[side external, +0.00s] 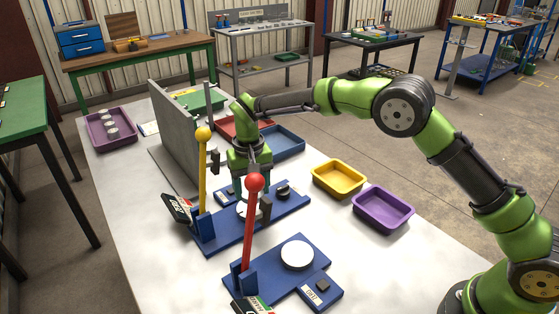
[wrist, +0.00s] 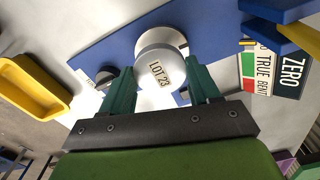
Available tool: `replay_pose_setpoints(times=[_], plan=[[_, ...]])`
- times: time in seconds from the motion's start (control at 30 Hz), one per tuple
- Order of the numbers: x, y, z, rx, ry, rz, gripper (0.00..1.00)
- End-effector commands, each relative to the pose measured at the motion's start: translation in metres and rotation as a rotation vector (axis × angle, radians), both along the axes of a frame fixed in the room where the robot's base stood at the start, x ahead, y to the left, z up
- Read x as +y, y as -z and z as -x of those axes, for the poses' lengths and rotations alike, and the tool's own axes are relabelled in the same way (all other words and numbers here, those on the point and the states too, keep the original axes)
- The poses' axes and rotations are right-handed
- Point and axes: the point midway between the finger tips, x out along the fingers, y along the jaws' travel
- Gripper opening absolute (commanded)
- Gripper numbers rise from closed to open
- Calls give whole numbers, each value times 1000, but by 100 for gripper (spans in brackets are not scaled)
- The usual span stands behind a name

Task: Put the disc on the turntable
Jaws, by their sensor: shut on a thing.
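A pale disc labelled LOT 23 (wrist: 160,70) sits between my gripper's two green fingers in the wrist view. My gripper (wrist: 160,88) is shut on it. Behind the disc in that view is a round grey-white plate (wrist: 161,34) on a blue base; I cannot tell whether disc and plate touch. In the side view my gripper (side external: 250,196) is low over the blue base with the yellow-knobbed lever (side external: 204,135). A white round edge (side external: 242,211) shows below it, partly hidden by the red-knobbed lever (side external: 255,183). A bare white round plate (side external: 297,255) is on the front blue base.
A grey upright panel (side external: 182,125) stands left of my gripper. A yellow tray (side external: 339,179) and a purple tray (side external: 383,209) are to the right. A blue tray (side external: 284,141) lies behind. A purple tray with several pale discs (side external: 111,126) is at the far left.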

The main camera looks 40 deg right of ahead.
Motion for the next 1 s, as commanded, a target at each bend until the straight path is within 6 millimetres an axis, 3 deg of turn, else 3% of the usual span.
replay_pose_setpoints(times=[0.1, 0.3, 0.7, 0.73, 0.87, 1.0], plan=[[1, 3, -5, -1, -1, 0, 16], [1, 33, -4, 1, 0, 0, 16], [1, 39, -4, -1, 0, -1, 16], [1, 39, -4, 0, 0, 0, 64], [1, 39, -4, 0, 0, 0, 84], [1, 39, -4, 0, 0, 0, 87]])
